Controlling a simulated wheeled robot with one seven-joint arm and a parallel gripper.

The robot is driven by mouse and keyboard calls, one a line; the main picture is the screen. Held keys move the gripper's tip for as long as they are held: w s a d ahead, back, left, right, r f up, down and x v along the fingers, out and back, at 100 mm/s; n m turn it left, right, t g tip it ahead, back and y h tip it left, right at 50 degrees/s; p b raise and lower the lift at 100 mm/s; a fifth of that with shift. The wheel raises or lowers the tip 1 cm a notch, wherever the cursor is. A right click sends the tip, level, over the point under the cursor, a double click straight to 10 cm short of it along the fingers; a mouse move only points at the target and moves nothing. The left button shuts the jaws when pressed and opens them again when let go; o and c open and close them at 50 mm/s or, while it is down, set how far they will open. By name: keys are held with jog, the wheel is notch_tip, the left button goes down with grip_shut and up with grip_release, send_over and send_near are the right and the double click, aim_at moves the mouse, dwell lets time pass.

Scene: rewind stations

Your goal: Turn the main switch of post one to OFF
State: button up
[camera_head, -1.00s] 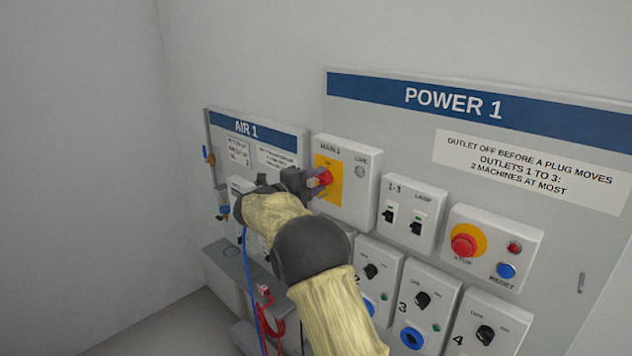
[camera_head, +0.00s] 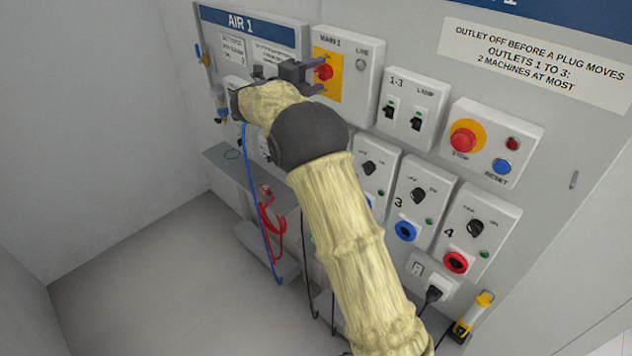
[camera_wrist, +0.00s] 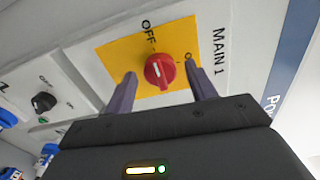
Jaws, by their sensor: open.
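The main switch (camera_head: 325,72) is a red rotary knob on a yellow plate, on the white MAIN 1 box (camera_head: 360,85). In the wrist view the red knob (camera_wrist: 159,71) is in the upper middle, with OFF printed above it and a partly hidden mark at its right. A pale mark shows on the knob; I cannot surely tell which label it points to. My gripper (camera_head: 316,76) is open in front of the box. In the wrist view its fingers (camera_wrist: 161,74) stand on either side of the knob, with gaps; I see no grip on it.
Right of the MAIN 1 box are the 1-3 switch box (camera_head: 410,107) and a box with a red stop button (camera_head: 463,138). Outlet boxes (camera_head: 420,205) sit below. The AIR 1 panel (camera_head: 250,35) is at left, with blue and red hoses (camera_head: 273,225). The floor at left is clear.

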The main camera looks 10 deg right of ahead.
jog(key=m+b, duration=0.1)
jog(key=m, duration=0.1)
jog(key=shift+f+m, duration=0.15)
jog(key=shift+m, duration=0.15)
jog(key=shift+w+f+m, duration=0.1)
jog(key=shift+w+m, duration=0.25)
jog(key=shift+m, duration=0.55)
jog(key=m, duration=0.1)
jog(key=m+b, duration=0.1)
jog(key=shift+s+r+m, duration=0.3)
jog(key=shift+w+m, duration=0.1)
jog(key=shift+m, duration=0.7)
jog(key=shift+r+m, duration=0.1)
jog(key=shift+m, duration=1.1)
jog(key=shift+d+r+m+p, duration=0.1)
jog(key=shift+d+m+p, duration=0.05)
jog(key=shift+m+p, duration=0.5)
jog(key=shift+s+r+m+p, duration=0.15)
jog(key=shift+s+m+p, duration=0.05)
jog(key=shift+m+p, duration=0.55)
jog(key=shift+p, duration=0.6)
jog(key=shift+m+p, duration=0.3)
jog(key=shift+p, duration=0.55)
